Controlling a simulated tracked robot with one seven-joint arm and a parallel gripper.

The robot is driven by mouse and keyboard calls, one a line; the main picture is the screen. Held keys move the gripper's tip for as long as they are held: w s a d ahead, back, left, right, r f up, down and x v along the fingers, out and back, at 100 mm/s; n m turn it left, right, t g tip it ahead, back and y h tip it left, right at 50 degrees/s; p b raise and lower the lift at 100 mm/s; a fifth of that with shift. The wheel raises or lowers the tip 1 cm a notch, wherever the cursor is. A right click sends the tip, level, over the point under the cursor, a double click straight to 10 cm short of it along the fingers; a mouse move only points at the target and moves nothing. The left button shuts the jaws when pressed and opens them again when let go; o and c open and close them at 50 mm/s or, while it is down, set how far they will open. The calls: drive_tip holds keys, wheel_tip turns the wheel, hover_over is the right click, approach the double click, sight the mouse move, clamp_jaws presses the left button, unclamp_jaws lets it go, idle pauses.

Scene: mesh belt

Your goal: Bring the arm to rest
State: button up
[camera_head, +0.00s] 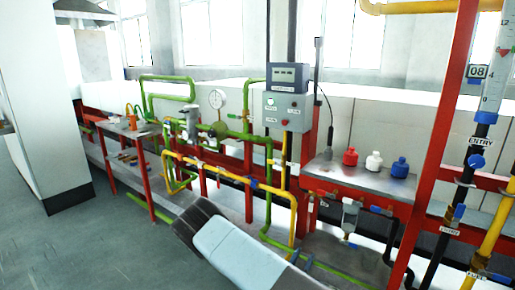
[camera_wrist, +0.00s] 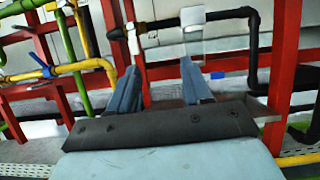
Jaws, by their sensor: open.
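My gripper (camera_wrist: 160,66) is open and empty in the wrist view, its two blue-grey fingers apart. Between and beyond the fingers are a black pipe with pale fittings (camera_wrist: 193,17) and a red frame (camera_wrist: 285,55). I cannot tell whether the fingers touch anything; nothing sits between them. In the head view, part of my arm (camera_head: 235,255) reaches in at the bottom centre, in front of the pipe rig. My fingers cannot be made out there.
Green pipes (camera_head: 165,98) and yellow pipes (camera_head: 225,173) run along the red frame. A grey control box (camera_head: 287,110) stands at the centre. A shelf (camera_head: 340,178) bears red, white and blue bottles. A white cabinet (camera_head: 45,120) stands at left. The grey floor (camera_head: 85,245) at lower left is clear.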

drive_tip(key=s+d+r+m+g, duration=0.4)
drive_tip(key=r+m+g, duration=0.3)
drive_tip(key=r, duration=0.1)
drive_tip(key=s+d+r+m+g, duration=0.4)
drive_tip(key=r+m+g, duration=0.3)
drive_tip(key=r, duration=0.1)
drive_tip(key=s+d+r+m+g, duration=0.4)
drive_tip(key=r+m+g, duration=0.3)
drive_tip(key=r, duration=0.1)
drive_tip(key=s+a+r+m+t+y, duration=0.3)
drive_tip(key=s+r+y, duration=0.3)
drive_tip(key=s+r, duration=0.4)
drive_tip(key=s+a+r+m+t+y, duration=0.3)
drive_tip(key=s+r+m+t+y, duration=0.2)
drive_tip(key=s+r, duration=0.5)
drive_tip(key=shift+r+y, duration=0.8)
drive_tip(key=shift+r, duration=0.15)
drive_tip(key=shift+c, duration=0.6)
drive_tip(key=shift+d, duration=0.1)
